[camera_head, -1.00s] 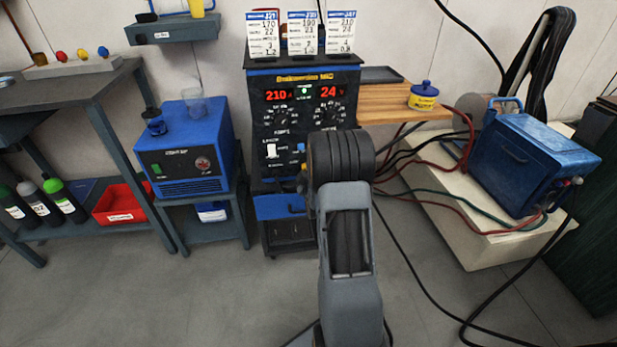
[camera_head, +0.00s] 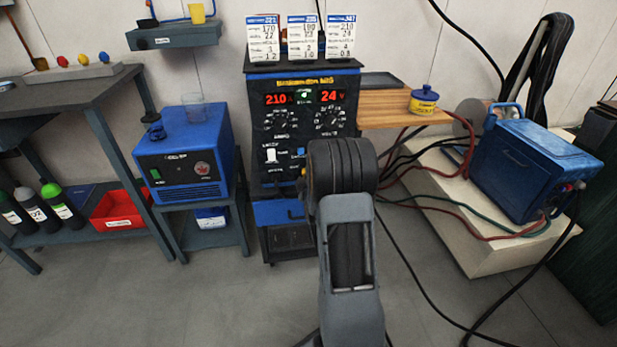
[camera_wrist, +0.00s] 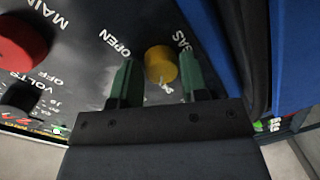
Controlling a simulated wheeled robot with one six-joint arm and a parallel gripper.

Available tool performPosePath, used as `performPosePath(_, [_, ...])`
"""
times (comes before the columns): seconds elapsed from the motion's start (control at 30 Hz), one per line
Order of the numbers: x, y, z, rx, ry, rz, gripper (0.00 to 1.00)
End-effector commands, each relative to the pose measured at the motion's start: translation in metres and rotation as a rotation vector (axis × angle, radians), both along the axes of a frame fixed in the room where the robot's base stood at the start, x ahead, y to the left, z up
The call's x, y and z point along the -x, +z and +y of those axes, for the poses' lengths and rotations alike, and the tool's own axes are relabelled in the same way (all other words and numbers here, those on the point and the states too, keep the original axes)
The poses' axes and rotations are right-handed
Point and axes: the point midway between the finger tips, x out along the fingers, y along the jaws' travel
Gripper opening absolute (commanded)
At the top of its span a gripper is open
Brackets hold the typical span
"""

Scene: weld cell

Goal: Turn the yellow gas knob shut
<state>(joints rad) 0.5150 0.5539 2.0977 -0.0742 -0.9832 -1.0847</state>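The yellow gas knob (camera_wrist: 160,65) shows in the wrist view on the black panel of the welding machine (camera_head: 303,85). The word OPEN is printed to its left and GAS to its upper right; a small white marking below it is partly hidden. My gripper (camera_wrist: 158,72) is open, with one green finger on each side of the knob. The right finger looks very close to the knob, and a gap shows at the left finger. I cannot tell whether either finger touches it. In the head view my arm hides the gripper.
A red knob (camera_wrist: 20,45) marked MAIN is on the same panel. A blue cooler box (camera_head: 185,155) stands left of the machine. A wooden shelf (camera_head: 395,108) with a yellow tin (camera_head: 424,100) is at right. Cables hang and run along the floor at right.

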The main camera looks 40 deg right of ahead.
Motion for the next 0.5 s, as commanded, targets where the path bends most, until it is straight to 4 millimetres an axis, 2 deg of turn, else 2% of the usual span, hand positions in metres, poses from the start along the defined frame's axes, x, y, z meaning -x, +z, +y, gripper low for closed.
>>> performPosePath(0.03, [-0.0001,0.0000,0.0001,0.000,0.000,0.000,0.46])
performPosePath(0.2, [-0.0003,-0.0002,0.0009,-0.001,0.001,0.000,0.60])
performPosePath(0.5, [0.0035,0.0010,0.0029,-0.002,0.003,0.000,0.60])
